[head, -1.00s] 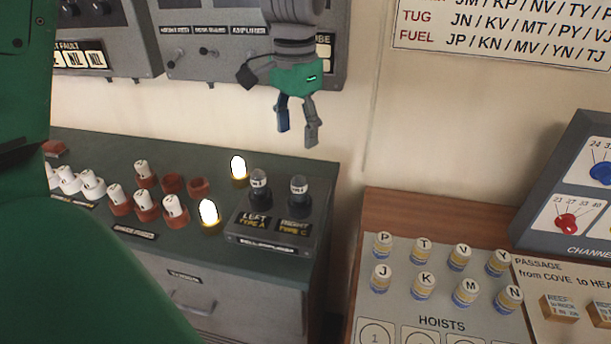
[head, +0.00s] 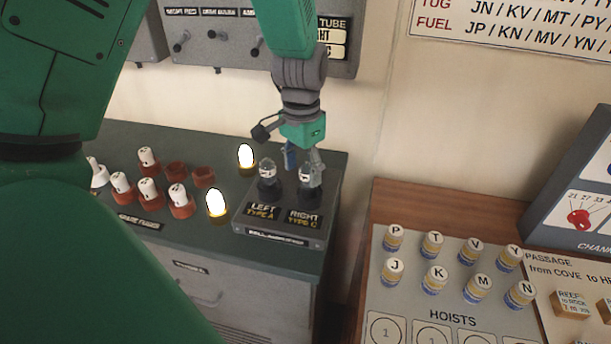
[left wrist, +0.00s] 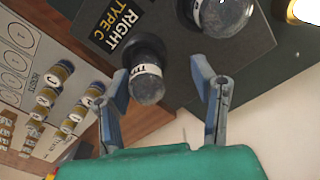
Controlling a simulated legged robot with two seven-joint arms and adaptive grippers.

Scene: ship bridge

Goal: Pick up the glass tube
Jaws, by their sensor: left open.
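A glass tube with a white label band (head: 306,176) stands upright in a dark socket marked RIGHT TYPE C on a grey panel (head: 280,238). A similar tube (head: 267,174) stands to its left in the socket marked LEFT TYPE A. My left gripper (head: 303,160) is open just above and behind the right tube, one finger partly overlapping it in the head view. In the left wrist view, the right tube (left wrist: 148,86) lies between the open fingers (left wrist: 160,72), nearer the left finger. The left tube (left wrist: 222,12) is outside them. My right gripper is not in view.
Two glowing bulbs (head: 246,158) (head: 216,203) stand left of the tubes. Several white-topped red fuses (head: 149,191) stand farther left on the cabinet. Labelled pegs (head: 437,277) fill the hoists board at right. A wall panel (head: 215,45) hangs behind.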

